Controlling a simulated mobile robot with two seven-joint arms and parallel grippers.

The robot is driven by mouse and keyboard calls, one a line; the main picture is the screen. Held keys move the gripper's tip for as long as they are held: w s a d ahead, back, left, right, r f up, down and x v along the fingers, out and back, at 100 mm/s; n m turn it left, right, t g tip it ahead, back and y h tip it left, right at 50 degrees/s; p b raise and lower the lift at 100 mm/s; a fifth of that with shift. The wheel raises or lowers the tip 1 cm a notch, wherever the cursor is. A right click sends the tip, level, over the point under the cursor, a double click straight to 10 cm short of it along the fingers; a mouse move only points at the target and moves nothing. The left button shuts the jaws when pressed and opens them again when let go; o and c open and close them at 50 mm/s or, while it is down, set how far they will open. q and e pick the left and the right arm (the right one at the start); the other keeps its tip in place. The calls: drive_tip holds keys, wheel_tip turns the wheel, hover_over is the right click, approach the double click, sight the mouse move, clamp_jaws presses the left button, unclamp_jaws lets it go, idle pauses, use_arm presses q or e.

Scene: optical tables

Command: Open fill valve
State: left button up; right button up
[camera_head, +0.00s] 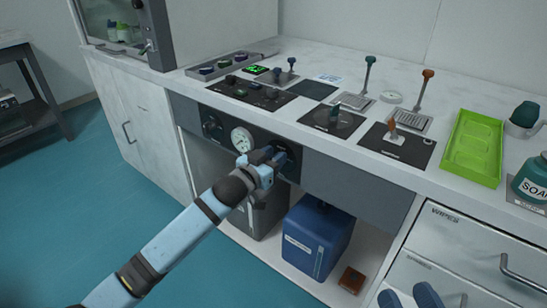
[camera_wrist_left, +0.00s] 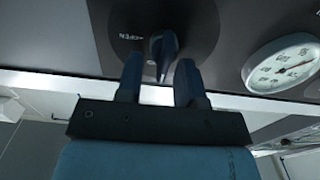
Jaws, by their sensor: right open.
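The fill valve is a dark round knob plate (camera_head: 294,165) on the grey front panel under the counter, right of a white gauge (camera_head: 242,140). In the left wrist view its dark blue handle (camera_wrist_left: 164,50) stands out from the plate, beside "OPEN" lettering. My left gripper (camera_head: 274,158) is at the valve. Its two fingers (camera_wrist_left: 160,78) are spread on either side of the handle's lower end, with gaps visible; I cannot tell whether either touches it. My right gripper (camera_head: 409,296) is open at the bottom right edge, far from the valve, and only its tips show.
Another dark knob (camera_head: 212,125) sits left of the gauge. Below the panel are a blue canister (camera_head: 317,238) and a small brown block (camera_head: 352,280). The counter above holds levers, a green tray (camera_head: 473,148) and a soap bottle (camera_head: 532,181). The floor at left is clear.

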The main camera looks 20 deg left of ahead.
use_arm(q)
clamp_jaws()
